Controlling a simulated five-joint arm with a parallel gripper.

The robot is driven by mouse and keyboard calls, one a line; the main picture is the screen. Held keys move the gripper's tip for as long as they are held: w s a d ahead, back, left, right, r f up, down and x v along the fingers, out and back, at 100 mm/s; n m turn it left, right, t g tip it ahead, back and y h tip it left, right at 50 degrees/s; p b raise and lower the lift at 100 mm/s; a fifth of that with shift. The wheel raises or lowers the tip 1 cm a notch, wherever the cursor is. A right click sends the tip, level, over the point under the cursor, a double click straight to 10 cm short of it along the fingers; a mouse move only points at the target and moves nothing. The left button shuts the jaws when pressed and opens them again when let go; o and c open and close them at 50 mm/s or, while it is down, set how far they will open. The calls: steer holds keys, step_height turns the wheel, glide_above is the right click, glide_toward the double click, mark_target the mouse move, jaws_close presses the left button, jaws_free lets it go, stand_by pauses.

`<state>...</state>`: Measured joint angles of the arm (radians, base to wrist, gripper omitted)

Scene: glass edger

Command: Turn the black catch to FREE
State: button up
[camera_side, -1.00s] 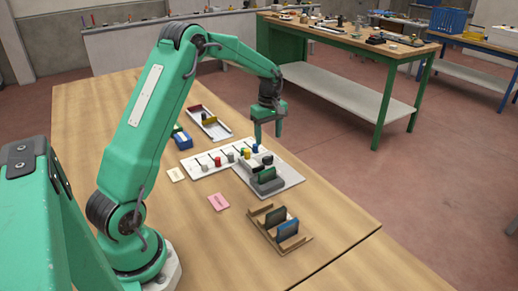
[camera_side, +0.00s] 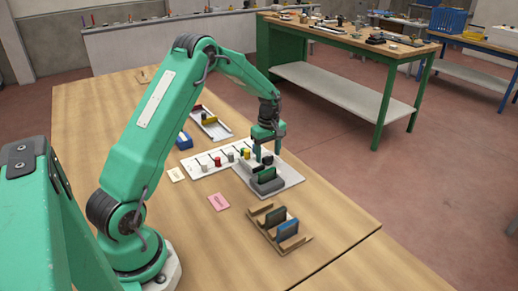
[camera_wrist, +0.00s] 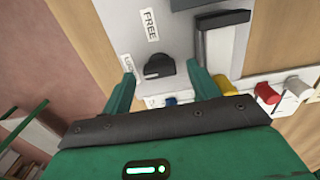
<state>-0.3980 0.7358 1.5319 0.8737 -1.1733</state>
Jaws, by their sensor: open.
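The black catch (camera_wrist: 160,67) shows in the wrist view as a dark rounded knob on a pale grey plate (camera_wrist: 182,42). A FREE label (camera_wrist: 149,24) is above it, and a second label (camera_wrist: 129,67), partly covered by a finger, is at its left. A white line beside the catch points toward the lower left, away from FREE. My gripper (camera_wrist: 168,85) is open, with its green fingers on either side of the catch and apart from it. In the side view my gripper (camera_side: 268,150) is low over the white fixture (camera_side: 287,179), and the catch is hidden there.
A row of coloured knobs, including a red one (camera_side: 218,161), is left of my gripper. A wooden rack (camera_side: 266,235) holds dark and blue plates. A pink card (camera_side: 219,202) lies on the table.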

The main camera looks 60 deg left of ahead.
steer(key=shift+f, duration=0.4)
steer(key=shift+c, duration=0.2)
steer(key=c, duration=1)
steer(key=shift+o, duration=0.2)
